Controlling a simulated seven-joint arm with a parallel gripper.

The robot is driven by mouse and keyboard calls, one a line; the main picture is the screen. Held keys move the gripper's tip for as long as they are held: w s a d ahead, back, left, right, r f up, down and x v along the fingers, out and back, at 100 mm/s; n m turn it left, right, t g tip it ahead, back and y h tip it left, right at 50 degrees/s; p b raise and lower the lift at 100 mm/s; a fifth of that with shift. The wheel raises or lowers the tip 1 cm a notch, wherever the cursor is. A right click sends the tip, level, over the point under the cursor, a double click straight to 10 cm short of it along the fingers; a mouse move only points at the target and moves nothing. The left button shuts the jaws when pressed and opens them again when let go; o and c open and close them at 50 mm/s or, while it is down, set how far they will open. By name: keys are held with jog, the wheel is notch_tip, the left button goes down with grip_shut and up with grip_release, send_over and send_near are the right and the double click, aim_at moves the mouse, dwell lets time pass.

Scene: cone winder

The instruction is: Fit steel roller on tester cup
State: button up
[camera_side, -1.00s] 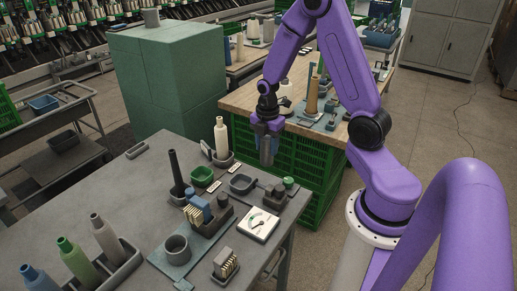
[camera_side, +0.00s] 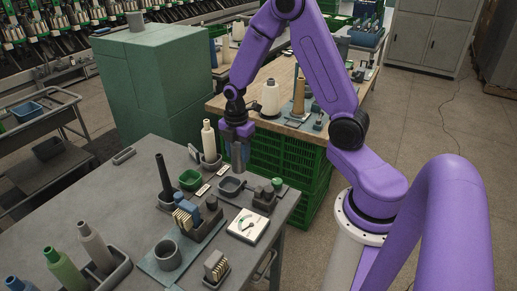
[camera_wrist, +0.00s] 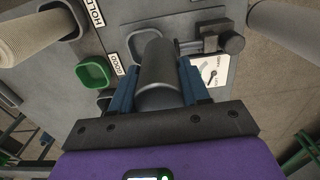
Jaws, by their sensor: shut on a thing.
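The steel roller (camera_side: 238,156) is a plain grey cylinder, held upright in my gripper (camera_side: 240,146) above the far right part of the grey table. In the wrist view the roller (camera_wrist: 160,72) sits between the two blue fingers of my gripper (camera_wrist: 157,88), which are shut on it. A round, open grey cup (camera_side: 167,254), which looks like the tester cup, stands on a blue-grey plate near the table's front. The roller is apart from it, farther back and to the right. The cup cannot be made out in the wrist view.
A white dial gauge (camera_side: 248,226), a green bowl (camera_side: 190,180), a grey tray (camera_side: 231,187) and a dark upright tube (camera_side: 163,175) crowd the table. A rack of bobbins (camera_side: 108,275) is at front left. The table's left rear is mostly clear.

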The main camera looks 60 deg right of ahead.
jog(key=shift+w+a+f, duration=0.25)
jog(key=shift+w+f, duration=0.25)
jog(key=shift+f, duration=0.3)
jog(key=shift+w+a+f, duration=0.25)
jog(key=shift+w+f, duration=0.25)
jog(key=shift+f, duration=0.35)
jog(key=shift+w+a+f, duration=0.25)
jog(key=shift+w+f, duration=0.25)
jog(key=shift+f, duration=0.3)
jog(key=shift+f, duration=2)
dwell(0.6)
jog(key=o, duration=1.8)
jog(key=shift+s, duration=0.1)
jog(key=shift+r, duration=4)
